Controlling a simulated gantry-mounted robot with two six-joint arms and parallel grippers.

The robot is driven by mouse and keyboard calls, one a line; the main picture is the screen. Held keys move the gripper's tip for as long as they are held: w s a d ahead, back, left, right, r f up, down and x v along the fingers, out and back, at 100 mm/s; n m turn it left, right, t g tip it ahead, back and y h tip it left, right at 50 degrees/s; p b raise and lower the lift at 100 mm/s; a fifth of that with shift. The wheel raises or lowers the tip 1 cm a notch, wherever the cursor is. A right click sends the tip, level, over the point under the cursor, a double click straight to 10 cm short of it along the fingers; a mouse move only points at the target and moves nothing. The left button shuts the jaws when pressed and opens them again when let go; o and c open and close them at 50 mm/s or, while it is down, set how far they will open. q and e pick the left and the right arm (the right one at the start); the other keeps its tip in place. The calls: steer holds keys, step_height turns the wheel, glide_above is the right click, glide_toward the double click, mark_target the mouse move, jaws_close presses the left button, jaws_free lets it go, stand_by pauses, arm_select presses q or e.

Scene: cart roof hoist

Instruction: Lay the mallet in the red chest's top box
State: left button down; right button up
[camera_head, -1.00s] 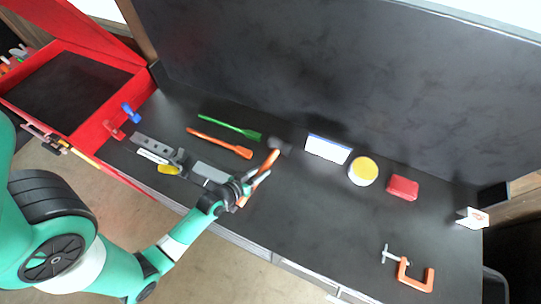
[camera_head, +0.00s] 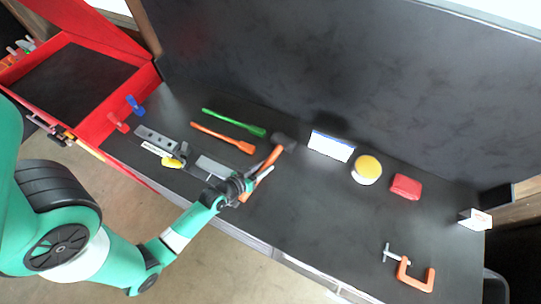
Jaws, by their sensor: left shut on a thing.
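The mallet (camera_head: 272,158) has an orange handle and a dark head (camera_head: 284,141). My left gripper (camera_head: 255,180) is shut on its handle, over the front middle of the dark bench; the head points away toward the back. The fingers hide part of the handle, and I cannot tell how high it is above the bench. The red chest (camera_head: 140,88) stands at the left with its lid raised. Its open top box has a dark, empty-looking floor (camera_head: 68,85). My right gripper is not in view.
Green (camera_head: 235,123) and orange (camera_head: 222,137) tools lie behind my left gripper. A grey bar (camera_head: 158,138), a yellow item (camera_head: 172,163) and blue (camera_head: 134,105) and red (camera_head: 118,122) clips lie toward the chest. A yellow-topped tin (camera_head: 367,169), red box (camera_head: 405,187) and orange clamp (camera_head: 415,275) are right.

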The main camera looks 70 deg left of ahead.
arm_select(q)
steer(key=r, duration=0.1)
steer(key=r+p, duration=0.1)
steer(key=r, duration=0.1)
steer(key=r+p, duration=0.1)
steer(key=shift+s+d+r, duration=0.2)
steer(key=shift+d+r, duration=0.05)
steer(key=shift+d, duration=0.1)
steer(key=s+d+r+p, duration=0.4)
steer(key=s+d+r, duration=0.3)
steer(key=d, duration=0.3)
steer(key=shift+s+d+r, duration=0.35)
steer(key=shift+s+r, duration=0.05)
steer(key=shift+r, duration=0.4)
